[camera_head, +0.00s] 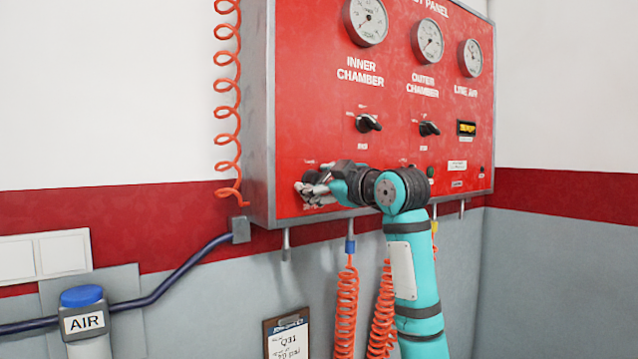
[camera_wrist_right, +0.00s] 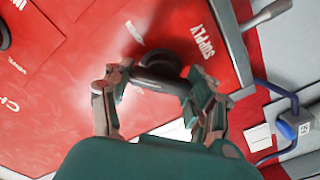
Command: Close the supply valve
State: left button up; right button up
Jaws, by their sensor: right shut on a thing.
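The supply valve is a dark round knob with a handle bar (camera_wrist_right: 160,82) on the red panel, beside the word SUPPLY in the right wrist view. My right gripper (camera_head: 314,189) is at the panel's lower left corner in the head view, where it hides the valve. In the wrist view my right gripper (camera_wrist_right: 158,92) has one finger at each end of the handle and is shut on it. My left gripper is not in view.
The red panel (camera_head: 300,110) carries several gauges and two black knobs (camera_head: 368,123) (camera_head: 429,128) above my right arm. Orange coiled hoses (camera_head: 346,310) hang below it. A clipboard (camera_head: 287,335) and a blue-capped AIR fitting (camera_head: 82,296) are at the lower left.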

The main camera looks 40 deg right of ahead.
jog(key=n+p, duration=0.1)
jog(key=n, duration=0.3)
jog(key=shift+n, duration=0.3)
jog(key=n+p, duration=0.2)
jog(key=n, duration=0.2)
jog(key=shift+a+f+p, duration=0.1)
jog(key=shift+p, duration=0.25)
jog(key=shift+f+n, duration=0.15)
jog(key=shift+n, duration=0.55)
jog(key=shift+p, duration=0.3)
jog(key=o, duration=1.2)
jog(key=shift+c, duration=0.2)
jog(key=shift+s, duration=0.15)
